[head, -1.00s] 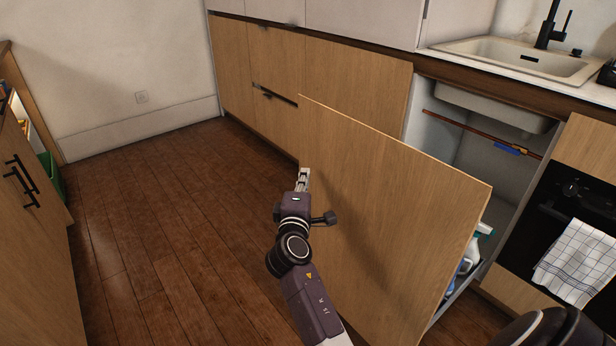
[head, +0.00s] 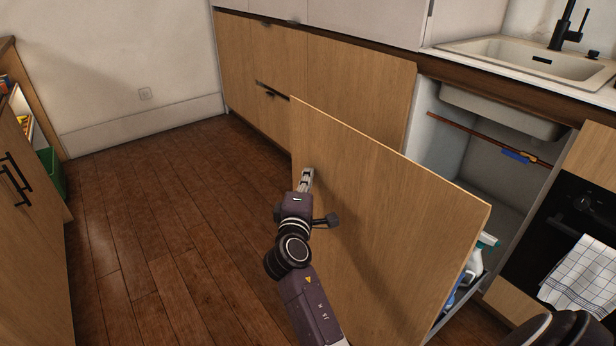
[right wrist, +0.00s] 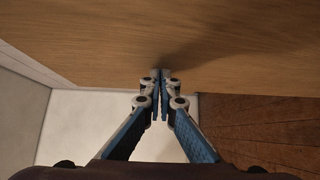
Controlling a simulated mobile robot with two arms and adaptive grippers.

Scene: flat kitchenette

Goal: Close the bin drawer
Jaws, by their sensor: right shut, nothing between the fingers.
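The bin drawer (head: 385,200) stands pulled out from the cabinet under the sink, with its large wooden front facing me. Bottles (head: 474,260) show inside it behind the right edge of the front. My right gripper (head: 308,172) is shut and empty, at the left part of the drawer front. In the right wrist view, the shut fingertips (right wrist: 161,76) point at the wooden drawer front (right wrist: 190,40) and are at or very near its surface; I cannot tell if they touch. My left gripper is not in view.
The sink cabinet (head: 430,145) is open behind the drawer. An oven (head: 550,230) with a checked towel (head: 583,275) is at the right. A cabinet (head: 25,240) and a green bin (head: 52,172) stand at the left. The wooden floor (head: 170,220) between is clear.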

